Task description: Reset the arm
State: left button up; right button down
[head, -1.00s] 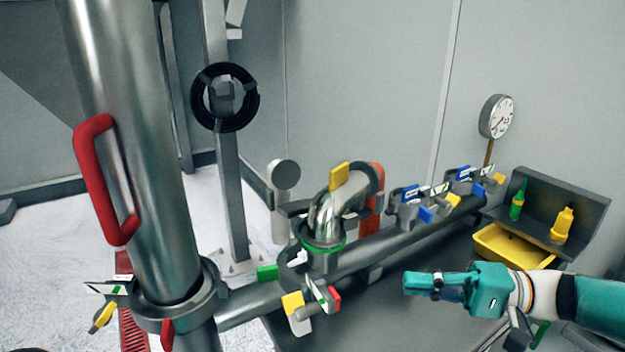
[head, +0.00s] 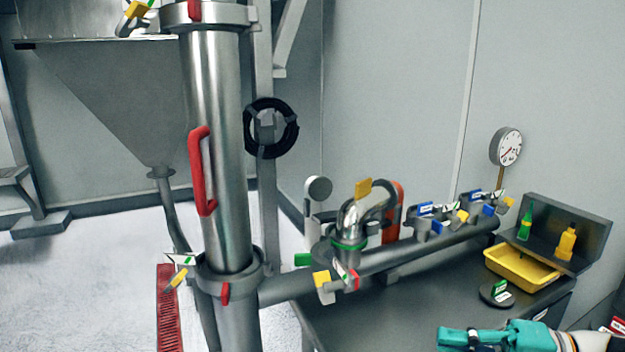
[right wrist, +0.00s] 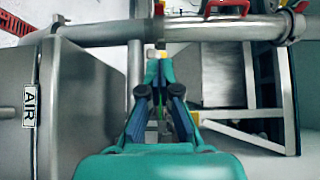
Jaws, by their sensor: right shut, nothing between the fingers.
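My right gripper (head: 458,340) is at the bottom right of the head view, teal, with its fingers together and nothing between them. It is over the near side of the grey table, apart from the pipes and the tray. In the right wrist view the same gripper (right wrist: 160,72) points away from the camera, its fingertips close together, with a horizontal steel pipe beyond them. My left gripper is in neither view.
A steel column (head: 222,150) with a red handle (head: 201,170) stands left of centre. A yellow tray (head: 520,266) and bottles (head: 567,242) are at right. A gauge (head: 507,147) is on the wall.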

jog(key=s+a+f+m+g+h+p, duration=0.1)
jog(key=a+f+g+h, duration=0.15)
jog(key=f, duration=0.75)
jog(key=a+f+m+g+h+p, duration=0.1)
jog(key=a+f+m+h, duration=0.15)
jog(key=f, duration=0.75)
jog(key=s+a+f+n+h+p, duration=0.1)
jog(key=s+f+h, duration=0.3)
jog(key=f, duration=0.6)
jog(key=s+a+f+n+g+h+p, duration=0.1)
jog(key=s+a+f+n+h+p, duration=0.1)
jog(key=s+f, duration=0.7)
jog(key=shift+s+f+n+h, duration=0.3)
jog(key=shift+f+n+h, duration=0.6)
jog(key=shift+f+n, duration=0.3)
